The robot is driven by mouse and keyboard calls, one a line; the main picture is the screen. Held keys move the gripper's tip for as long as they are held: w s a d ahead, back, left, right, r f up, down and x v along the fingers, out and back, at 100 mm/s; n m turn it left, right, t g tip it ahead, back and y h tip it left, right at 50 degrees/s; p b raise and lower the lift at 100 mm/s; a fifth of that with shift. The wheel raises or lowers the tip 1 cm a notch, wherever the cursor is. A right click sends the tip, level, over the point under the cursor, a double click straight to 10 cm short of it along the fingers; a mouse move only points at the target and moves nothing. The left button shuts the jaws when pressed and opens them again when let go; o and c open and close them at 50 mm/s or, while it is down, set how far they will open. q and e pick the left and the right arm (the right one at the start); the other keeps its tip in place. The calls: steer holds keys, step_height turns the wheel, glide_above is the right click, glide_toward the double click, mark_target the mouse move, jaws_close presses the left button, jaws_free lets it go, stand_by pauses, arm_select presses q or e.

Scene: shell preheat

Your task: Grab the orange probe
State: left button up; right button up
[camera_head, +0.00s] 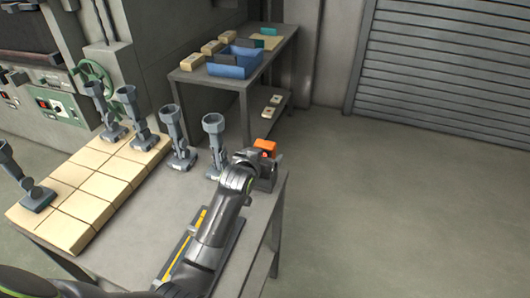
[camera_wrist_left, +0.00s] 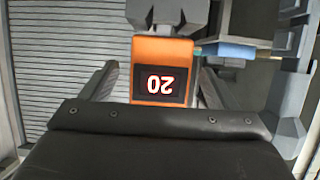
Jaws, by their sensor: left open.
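The orange probe (camera_head: 264,146) is at the far right corner of the near table, just past my left gripper. In the left wrist view the probe (camera_wrist_left: 152,102) is upside down in the picture, with a dark display reading 20. My left gripper (camera_head: 262,170) is open, and its arm partly hides the probe's lower part in the head view. In the wrist view its two fingers show to the left and right of the probe, with gaps between. My right gripper is in neither view.
The near table (camera_head: 150,215) holds cream blocks (camera_head: 98,185) and several grey cup-topped fixtures (camera_head: 178,140). A yellow-striped dark strip (camera_head: 192,240) lies under my left arm. A second table (camera_head: 205,78) behind holds a blue bin (camera_head: 236,62). Open floor (camera_head: 400,200) lies to the right.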

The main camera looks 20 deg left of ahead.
arm_select(q)
steer(key=shift+x, duration=1.35)
steer(key=c, duration=0.9)
steer(key=shift+c, duration=1.2)
steer(key=shift+r, duration=0.15)
